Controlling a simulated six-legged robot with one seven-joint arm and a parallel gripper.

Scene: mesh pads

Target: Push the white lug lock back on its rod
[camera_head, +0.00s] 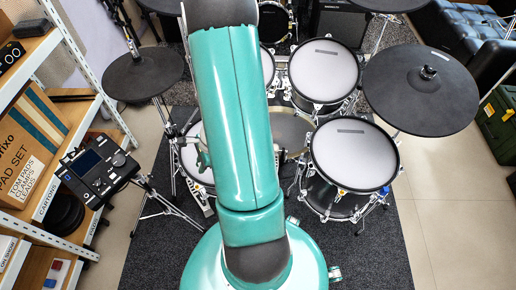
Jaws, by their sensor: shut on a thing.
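I cannot make out the white lug lock in the head view; it is hidden or too small to tell. Mesh-pad drums stand around my arm. The right drum (353,152) has a white mesh head, a black hoop and chrome rods, with a small blue piece (385,190) and a small orange piece (341,191) at its near rim. The upper drum (324,70) sits behind it. The left drum (190,153) is mostly covered by my teal arm, which reaches up through the middle of the picture. My gripper does not show.
Black cymbal pads hang at the left (143,74) and right (421,90). A drum module (97,167) stands on the left, beside a shelf with a carton (32,135). A dark rug (375,250) lies under the kit. Tiled floor (460,215) is clear at the right.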

